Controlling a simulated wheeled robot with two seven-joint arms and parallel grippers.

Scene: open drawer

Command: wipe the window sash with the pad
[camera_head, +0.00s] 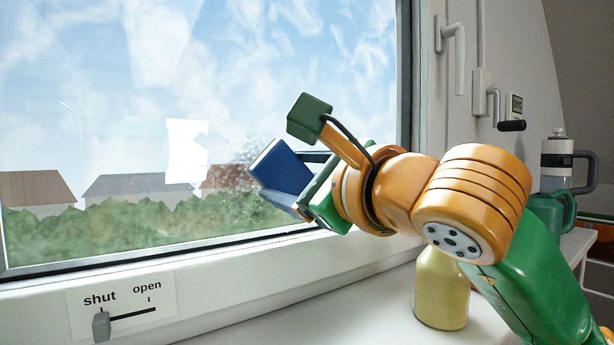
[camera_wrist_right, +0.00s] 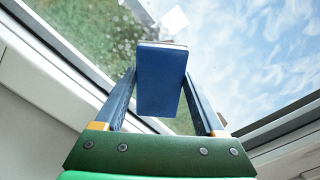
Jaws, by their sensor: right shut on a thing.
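The window sash (camera_head: 405,90) has a white frame with a dark seal around a large glass pane (camera_head: 130,110). A speckled, dirty-looking patch shows on the glass beside the pad, and in the right wrist view (camera_wrist_right: 95,30). My right gripper (camera_head: 300,185) is shut on the blue pad (camera_head: 277,165), which is tilted and close to the lower right part of the glass. In the right wrist view the pad (camera_wrist_right: 162,80) sits between both fingers. I cannot tell whether it touches the glass. My left gripper is not in view.
A white patch (camera_head: 187,150) shows on the pane. A shut/open slider (camera_head: 101,325) is on the lower frame. A window handle (camera_head: 456,50) and crank (camera_head: 496,105) are at the right. A yellowish bottle (camera_head: 441,290) stands on the sill below my right arm; a flask (camera_head: 557,160) stands farther right.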

